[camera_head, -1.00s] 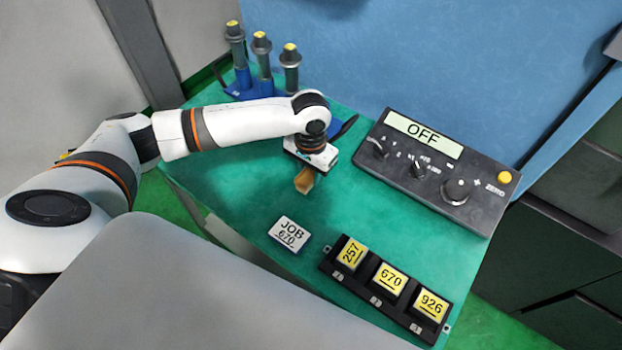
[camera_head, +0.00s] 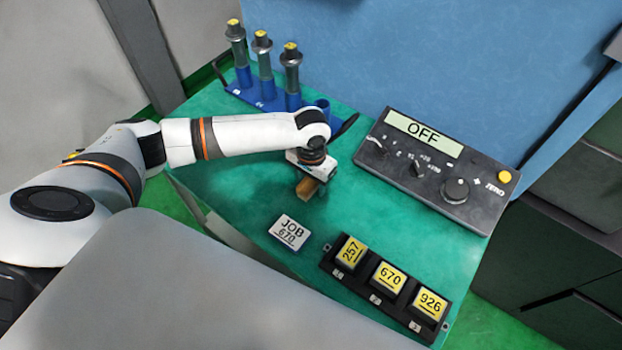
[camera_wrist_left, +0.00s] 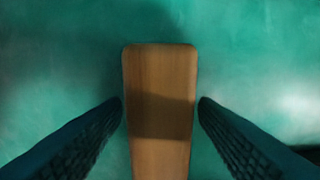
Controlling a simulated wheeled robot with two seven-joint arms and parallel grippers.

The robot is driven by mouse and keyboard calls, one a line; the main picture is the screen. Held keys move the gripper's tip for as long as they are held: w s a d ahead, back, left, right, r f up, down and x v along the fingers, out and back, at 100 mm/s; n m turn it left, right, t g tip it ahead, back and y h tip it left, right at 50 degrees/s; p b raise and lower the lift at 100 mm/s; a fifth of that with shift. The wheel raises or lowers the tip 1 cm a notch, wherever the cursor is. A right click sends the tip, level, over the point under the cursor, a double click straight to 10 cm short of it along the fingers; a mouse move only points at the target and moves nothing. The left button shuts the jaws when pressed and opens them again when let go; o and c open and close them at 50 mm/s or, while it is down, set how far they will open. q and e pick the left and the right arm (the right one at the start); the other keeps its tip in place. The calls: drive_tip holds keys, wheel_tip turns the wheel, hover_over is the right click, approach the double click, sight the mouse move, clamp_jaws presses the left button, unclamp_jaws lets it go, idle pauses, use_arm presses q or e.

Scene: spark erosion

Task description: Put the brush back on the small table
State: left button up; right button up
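The brush (camera_head: 307,188) shows as a brown wooden piece under my left gripper (camera_head: 310,172), over the green top of the small table (camera_head: 225,185). In the left wrist view the brush's flat wooden body (camera_wrist_left: 160,90) runs between the two dark ribbed fingers of the gripper (camera_wrist_left: 160,105). The fingers lie against its two long sides, and its rounded end sticks out beyond them. The bristles are hidden, and I cannot tell whether the brush touches the tabletop. My right gripper is not in view.
A black control box (camera_head: 440,170) reading OFF stands to the right. A JOB 670 card (camera_head: 289,232) and a black tray (camera_head: 330,262) with yellow tags lie in front. A blue rack (camera_head: 273,100) with three upright tools stands behind. The tabletop left of the gripper is clear.

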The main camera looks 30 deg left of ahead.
sight(311, 180)
use_arm(q)
drive_tip(key=shift+r, duration=0.1)
wheel_tip(311, 180, up, 12)
drive_tip(key=b, duration=0.1)
drive_tip(key=shift+b, duration=0.35)
idle(0.5)
